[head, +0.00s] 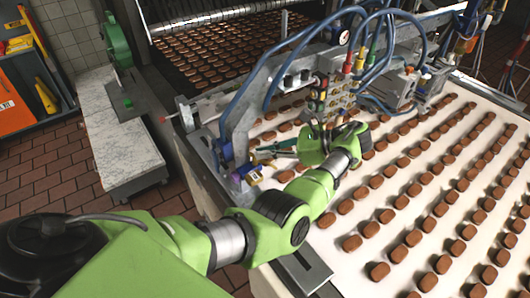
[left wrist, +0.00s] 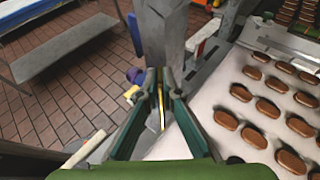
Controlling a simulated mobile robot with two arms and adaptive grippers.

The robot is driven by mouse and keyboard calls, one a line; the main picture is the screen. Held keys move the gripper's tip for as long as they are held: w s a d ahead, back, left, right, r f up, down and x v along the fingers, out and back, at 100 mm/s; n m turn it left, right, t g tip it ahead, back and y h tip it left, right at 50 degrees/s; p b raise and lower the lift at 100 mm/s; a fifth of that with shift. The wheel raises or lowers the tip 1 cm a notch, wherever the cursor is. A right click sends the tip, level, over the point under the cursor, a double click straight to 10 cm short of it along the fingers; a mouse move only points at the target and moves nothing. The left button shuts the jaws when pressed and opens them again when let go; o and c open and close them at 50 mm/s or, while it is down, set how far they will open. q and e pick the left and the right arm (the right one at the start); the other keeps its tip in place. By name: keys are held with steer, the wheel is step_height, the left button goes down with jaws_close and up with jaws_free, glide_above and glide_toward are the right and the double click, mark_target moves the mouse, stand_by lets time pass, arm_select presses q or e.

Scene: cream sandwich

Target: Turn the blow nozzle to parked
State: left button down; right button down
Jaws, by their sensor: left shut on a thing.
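My left gripper (head: 262,149) reaches in over the conveyor's left edge, its dark green fingers pointing left toward the metal frame. In the left wrist view the gripper (left wrist: 160,78) is closed around a thin brass-coloured tube (left wrist: 161,112), which looks like the blow nozzle. The tube lies between the fingers, and its far end is hidden. A blue-purple part (head: 241,170) with a yellow tag (head: 254,178) sits on the frame just below the fingertips. The same blue-purple part (left wrist: 135,76) shows left of the fingers in the wrist view. My right gripper is not in view.
A white belt (head: 330,250) carries rows of brown biscuits below my arm. A metal frame (head: 262,85) with blue hoses and coloured valves stands close to the gripper. A stone-topped table (head: 125,150) stands at left, with brick floor between.

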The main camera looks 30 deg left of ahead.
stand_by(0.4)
arm_select(q)
steer(key=c, duration=2.2)
jaws_free()
steer(key=shift+a, duration=0.1)
steer(key=shift+c, duration=0.2)
steer(key=shift+f, duration=0.1)
steer(key=s+d+r+m+t+h+b, duration=0.25)
steer(key=s+d+r+m+t, duration=0.25)
steer(key=s+d+m+t, duration=0.7)
steer(key=s+f+n+g+h, duration=0.1)
steer(key=s+f+n+h, duration=0.3)
steer(key=f+n, duration=0.5)
steer(key=s+a+f+n+g+h, duration=0.1)
steer(key=s+f+n+h, duration=0.4)
steer(key=f, duration=0.8)
steer(key=shift+s+a+n+g, duration=0.25)
steer(key=shift+s+n+g, duration=0.5)
steer(key=shift+n, duration=1.65)
